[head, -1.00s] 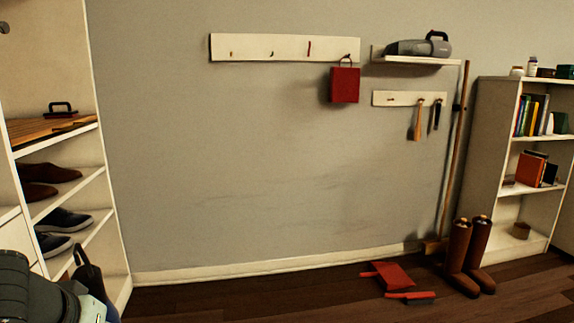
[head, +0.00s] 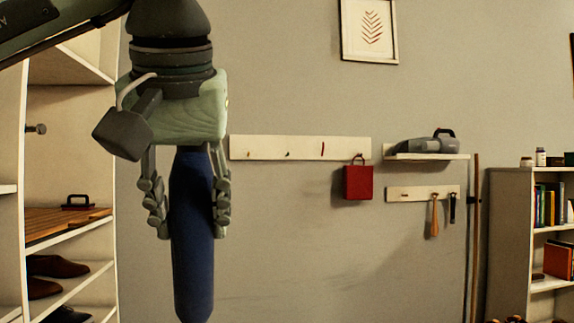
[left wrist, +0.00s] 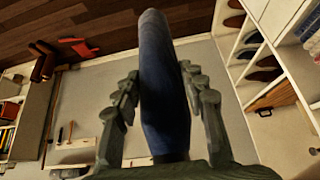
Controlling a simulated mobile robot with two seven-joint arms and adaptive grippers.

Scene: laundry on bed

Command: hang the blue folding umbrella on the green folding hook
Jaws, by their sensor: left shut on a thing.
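The blue folding umbrella (head: 193,265) hangs upright below my left gripper (head: 189,215), in front of the wall at the left. My left gripper is shut on its upper part, with a finger on each side. The left wrist view shows the umbrella (left wrist: 163,60) reaching out past the fingers. The white hook rail (head: 305,148) is on the wall to the right of the gripper. Small hooks show on it, one of them red; I cannot make out which is the green folding hook. My right gripper is not in view.
A red bag (head: 358,182) hangs at the rail's right end. A shelf with a grey handheld vacuum (head: 425,146) and a smaller rail (head: 420,193) with hanging tools are further right. A white shelf unit (head: 72,250) stands at the left. The wall below the hook rail is clear.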

